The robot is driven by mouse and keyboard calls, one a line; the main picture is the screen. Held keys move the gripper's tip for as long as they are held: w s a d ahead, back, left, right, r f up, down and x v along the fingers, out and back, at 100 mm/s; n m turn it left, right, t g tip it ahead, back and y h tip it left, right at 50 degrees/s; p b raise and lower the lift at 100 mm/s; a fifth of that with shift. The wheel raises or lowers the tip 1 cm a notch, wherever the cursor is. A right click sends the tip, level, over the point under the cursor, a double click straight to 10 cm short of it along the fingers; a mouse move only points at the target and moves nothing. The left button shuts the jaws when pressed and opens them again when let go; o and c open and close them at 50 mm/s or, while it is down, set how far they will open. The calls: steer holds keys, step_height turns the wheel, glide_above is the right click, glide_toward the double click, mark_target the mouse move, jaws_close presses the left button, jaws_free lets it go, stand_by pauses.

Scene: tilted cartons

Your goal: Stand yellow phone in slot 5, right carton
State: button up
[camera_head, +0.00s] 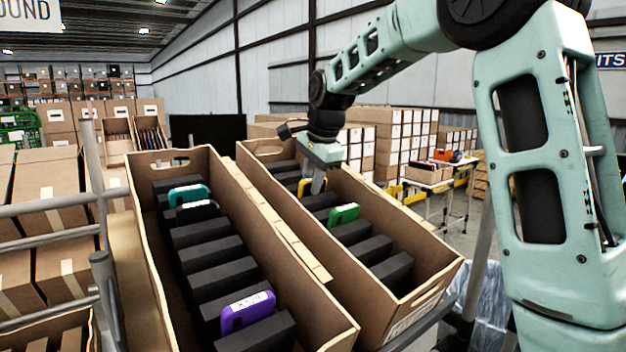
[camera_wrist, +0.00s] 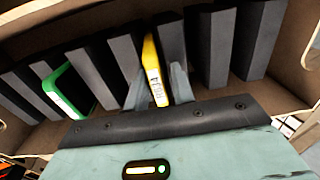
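The yellow phone (camera_wrist: 152,72) stands on edge between two dark dividers in the right carton (camera_head: 425,295), a white label on its near edge. In the head view the yellow phone (camera_head: 304,187) is partly hidden by my gripper (camera_head: 318,186), which reaches down into the carton. In the wrist view the fingers of my gripper (camera_wrist: 160,88) are on either side of the phone, very close to it. Whether both press on it cannot be told. Its lower part is hidden in the slot.
A green phone (camera_head: 343,214) stands nearer in the same carton; it also shows in the wrist view (camera_wrist: 68,92). The left carton (camera_head: 172,290) holds teal (camera_head: 188,194), white-labelled dark (camera_head: 197,211) and purple (camera_head: 248,312) phones. Carton walls rise around my gripper.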

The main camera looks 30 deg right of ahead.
steer(key=shift+s+f, duration=0.2)
steer(key=shift+f, duration=0.3)
steer(key=shift+s+f, duration=0.15)
steer(key=shift+f, duration=0.35)
steer(key=shift+r, duration=0.5)
steer(key=b+v, duration=0.1)
steer(key=v, duration=1.7)
steer(key=shift+w+r+b, duration=0.25)
steer(key=shift+w+b, duration=0.1)
steer(key=shift+w, duration=0.05)
steer(key=p+v, duration=0.6)
steer(key=v, duration=0.1)
steer(key=shift+w, duration=0.1)
